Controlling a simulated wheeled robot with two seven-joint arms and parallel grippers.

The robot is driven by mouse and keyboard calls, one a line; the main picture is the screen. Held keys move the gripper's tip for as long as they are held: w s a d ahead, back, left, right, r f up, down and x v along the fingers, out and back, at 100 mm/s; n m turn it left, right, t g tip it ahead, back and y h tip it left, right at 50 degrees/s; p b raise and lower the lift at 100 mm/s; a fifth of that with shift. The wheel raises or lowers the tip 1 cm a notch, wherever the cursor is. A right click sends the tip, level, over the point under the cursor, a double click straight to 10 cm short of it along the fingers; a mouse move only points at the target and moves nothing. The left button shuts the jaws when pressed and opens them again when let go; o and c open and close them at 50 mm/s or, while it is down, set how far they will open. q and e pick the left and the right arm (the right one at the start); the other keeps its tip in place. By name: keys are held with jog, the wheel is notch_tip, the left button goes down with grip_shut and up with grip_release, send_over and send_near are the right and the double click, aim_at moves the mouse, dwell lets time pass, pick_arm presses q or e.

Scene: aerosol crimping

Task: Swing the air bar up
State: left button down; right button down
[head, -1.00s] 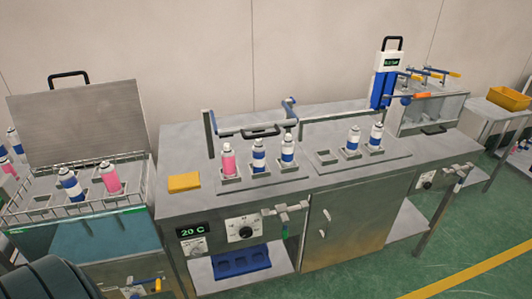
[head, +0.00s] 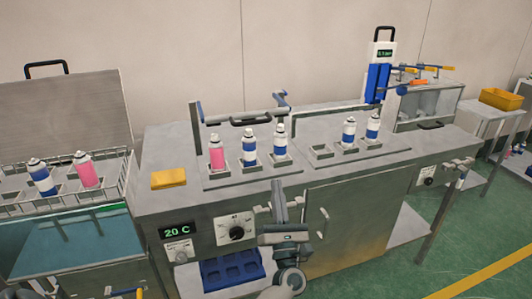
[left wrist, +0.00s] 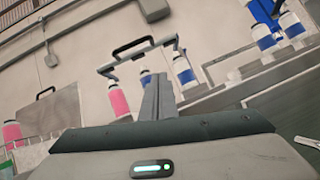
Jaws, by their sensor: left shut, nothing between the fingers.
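The air bar (head: 232,122) is a grey bar with a black handle and blue end parts. It runs across the bench behind and above a row of cans, and its handle also shows in the left wrist view (left wrist: 133,47). My left gripper (head: 278,184) is in front of the bench, fingers pointing up, lower than the bar and apart from it. Its fingers are shut with nothing between them. In the left wrist view the shut fingers (left wrist: 155,98) point up towards the bar. My right gripper is not in view.
A pink can (head: 217,154) and blue-white cans (head: 249,149) stand in holders below the bar. A yellow block (head: 168,179) lies at the bench's left. A dial (head: 236,232) and a valve are on the bench front. A wire basket (head: 60,190) stands at left.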

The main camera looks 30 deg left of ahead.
pick_arm(q)
jog(key=r+n+g+y, duration=0.1)
jog(key=n, duration=0.1)
jog(key=s+a+r+n+g+y, duration=0.1)
jog(key=n, duration=0.1)
jog(key=a+n+g+y, duration=0.1)
jog(key=n, duration=0.1)
jog(key=shift+s+a+r, duration=0.25)
jog(key=shift+s+r, duration=0.05)
jog(key=shift+r, duration=0.1)
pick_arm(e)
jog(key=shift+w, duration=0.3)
pick_arm(q)
jog(key=shift+w+r, duration=0.1)
